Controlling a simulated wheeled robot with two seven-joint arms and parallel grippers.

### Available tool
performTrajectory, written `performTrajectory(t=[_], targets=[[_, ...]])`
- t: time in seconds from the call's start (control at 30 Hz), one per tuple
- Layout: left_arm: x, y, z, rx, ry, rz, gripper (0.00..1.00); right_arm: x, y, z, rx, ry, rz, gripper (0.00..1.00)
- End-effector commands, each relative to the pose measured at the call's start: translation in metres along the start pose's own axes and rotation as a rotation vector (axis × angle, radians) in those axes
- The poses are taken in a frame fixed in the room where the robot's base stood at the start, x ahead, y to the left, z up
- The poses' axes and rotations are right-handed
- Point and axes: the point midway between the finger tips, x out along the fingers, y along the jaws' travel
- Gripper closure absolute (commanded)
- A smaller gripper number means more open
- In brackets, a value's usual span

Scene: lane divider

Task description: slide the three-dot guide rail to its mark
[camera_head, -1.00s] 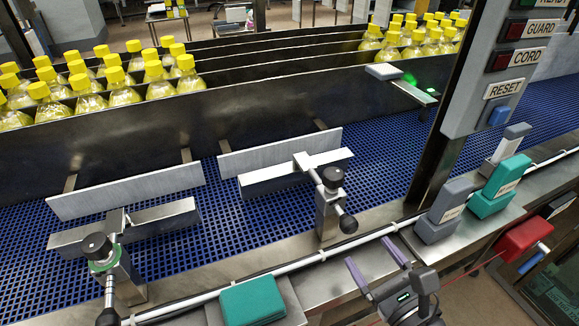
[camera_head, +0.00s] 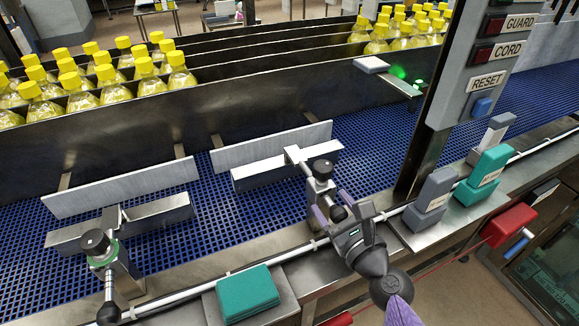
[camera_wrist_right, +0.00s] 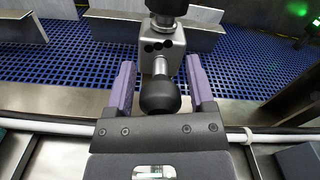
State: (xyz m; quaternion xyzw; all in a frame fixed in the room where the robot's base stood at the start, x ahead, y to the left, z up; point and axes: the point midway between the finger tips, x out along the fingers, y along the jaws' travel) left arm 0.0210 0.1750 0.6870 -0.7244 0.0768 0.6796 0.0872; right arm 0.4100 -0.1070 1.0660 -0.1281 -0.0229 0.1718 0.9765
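The three-dot guide rail (camera_head: 285,168) is the right-hand of two pale metal rails above the blue belt. Its clamp block (camera_wrist_right: 160,44) shows dark dots in the right wrist view, and a rod with a black ball knob (camera_wrist_right: 159,97) sticks out toward me. My right gripper (camera_head: 334,207) is open, its purple fingers on either side of the rod and knob. In the right wrist view the gripper (camera_wrist_right: 160,75) shows small gaps between fingers and knob. I cannot make out the mark. My left gripper is not in view.
A second rail (camera_head: 125,187) with its own clamp and knob stands to the left. Grey (camera_head: 431,200) and teal (camera_head: 484,177) blocks, and a red box (camera_head: 508,225), stand to the right. Yellow-capped bottles fill the lanes behind.

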Motion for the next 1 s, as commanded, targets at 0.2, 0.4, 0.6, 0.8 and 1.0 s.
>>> performTrajectory(t=[0.2, 0.4, 0.6, 0.8, 1.0], targets=[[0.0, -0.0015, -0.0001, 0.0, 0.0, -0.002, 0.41, -0.0002, 0.0, -0.0001, 0.0, 0.0, 0.0, 0.79], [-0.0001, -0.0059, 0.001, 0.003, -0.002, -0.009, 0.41, -0.0003, 0.0, -0.0001, 0.0, 0.0, 0.0, 1.0], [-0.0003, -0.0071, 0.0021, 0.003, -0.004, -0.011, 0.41, -0.0017, 0.0001, -0.0002, 0.0, 0.001, 0.0, 1.0], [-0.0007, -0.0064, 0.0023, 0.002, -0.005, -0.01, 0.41, -0.0048, 0.0003, -0.0005, 0.0, 0.001, 0.001, 1.0], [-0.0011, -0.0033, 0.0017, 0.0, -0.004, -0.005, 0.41, -0.0077, 0.0002, -0.0005, -0.001, 0.002, 0.001, 1.0]])
